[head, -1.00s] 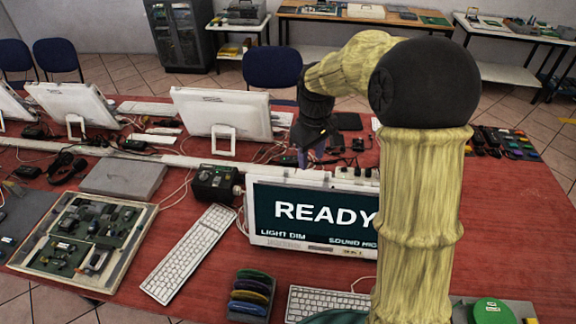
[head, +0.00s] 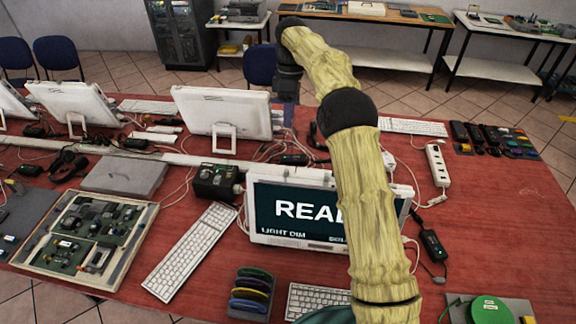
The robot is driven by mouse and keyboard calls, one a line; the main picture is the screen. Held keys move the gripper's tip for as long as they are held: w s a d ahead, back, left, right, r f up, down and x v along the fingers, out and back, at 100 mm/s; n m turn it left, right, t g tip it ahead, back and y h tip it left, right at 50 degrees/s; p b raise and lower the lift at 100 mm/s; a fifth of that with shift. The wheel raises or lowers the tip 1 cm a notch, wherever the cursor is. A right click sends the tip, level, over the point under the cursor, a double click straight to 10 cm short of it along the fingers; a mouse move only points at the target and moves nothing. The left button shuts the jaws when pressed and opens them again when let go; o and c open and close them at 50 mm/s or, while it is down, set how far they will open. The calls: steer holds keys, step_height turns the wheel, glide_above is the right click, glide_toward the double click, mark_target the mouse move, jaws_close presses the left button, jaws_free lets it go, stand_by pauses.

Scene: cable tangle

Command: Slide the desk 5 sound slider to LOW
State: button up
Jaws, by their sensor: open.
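A white monitor (head: 262,208) stands on the red table at centre, its screen showing READY, partly covered by my arm. Below it I read LIGHT DIM and the start of a sound label; the rest of that label is hidden. No desk number is legible, and I cannot make out a sound slider. My arm reaches up over this monitor and away to the far side of the table. My gripper (head: 285,116) points down there, right of another white monitor seen from behind (head: 222,110). It is open, small and dark, and apart from the READY monitor.
A black box with a knob (head: 215,182), a keyboard (head: 190,252) and a framed parts board (head: 85,238) lie left of the READY monitor. A white power strip (head: 438,165) and cables lie to the right. The red table's right side (head: 500,215) is mostly clear.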

steer(key=shift+f, duration=0.15)
steer(key=p, duration=0.3)
glide_toward(287, 170)
steer(key=x, duration=0.8)
steer(key=shift+f, duration=0.35)
jaws_close()
